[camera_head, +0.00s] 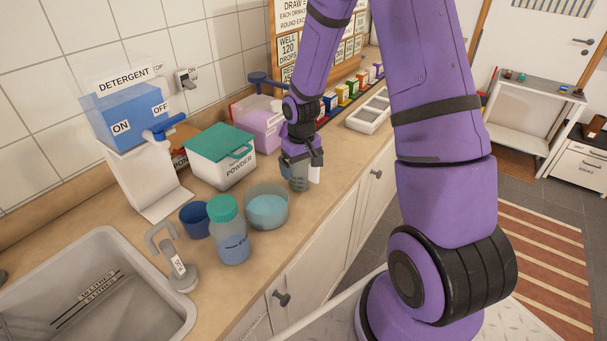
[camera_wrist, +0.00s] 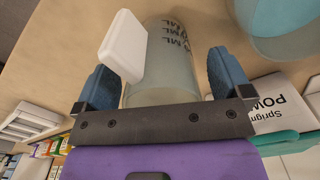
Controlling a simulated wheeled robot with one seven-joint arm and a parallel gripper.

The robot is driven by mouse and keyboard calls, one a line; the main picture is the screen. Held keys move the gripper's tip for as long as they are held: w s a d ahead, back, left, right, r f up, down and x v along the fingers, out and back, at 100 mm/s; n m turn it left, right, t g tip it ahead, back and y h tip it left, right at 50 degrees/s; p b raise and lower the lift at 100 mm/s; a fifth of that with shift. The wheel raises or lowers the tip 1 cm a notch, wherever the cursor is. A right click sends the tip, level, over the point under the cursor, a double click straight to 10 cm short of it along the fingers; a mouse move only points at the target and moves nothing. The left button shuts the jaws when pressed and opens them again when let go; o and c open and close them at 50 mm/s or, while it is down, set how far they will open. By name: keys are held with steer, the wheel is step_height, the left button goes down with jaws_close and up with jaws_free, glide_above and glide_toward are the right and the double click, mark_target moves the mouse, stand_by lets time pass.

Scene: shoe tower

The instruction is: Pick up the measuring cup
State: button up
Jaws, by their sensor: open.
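The measuring cup stands on the counter in the head view (camera_head: 299,181). It is a clear grey cup with dark markings and a white handle, and it shows large in the wrist view (camera_wrist: 170,65). My gripper (camera_head: 302,163) is directly over the cup and points down. In the wrist view my gripper (camera_wrist: 161,80) is open, with one blue finger on each side of the cup. The white handle (camera_wrist: 123,45) is close to the left finger. Whether either finger touches the cup, I cannot tell.
A clear bowl of blue liquid (camera_head: 267,208) stands just left of the cup. A green-lidded powder box (camera_head: 220,158) and a purple container (camera_head: 258,130) are behind. A green-capped jar (camera_head: 230,235), a blue cup (camera_head: 195,220) and the sink (camera_head: 95,290) are farther left. The counter's front edge is close.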

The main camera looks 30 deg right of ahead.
steer(key=c, duration=1)
steer(key=shift+r, duration=0.15)
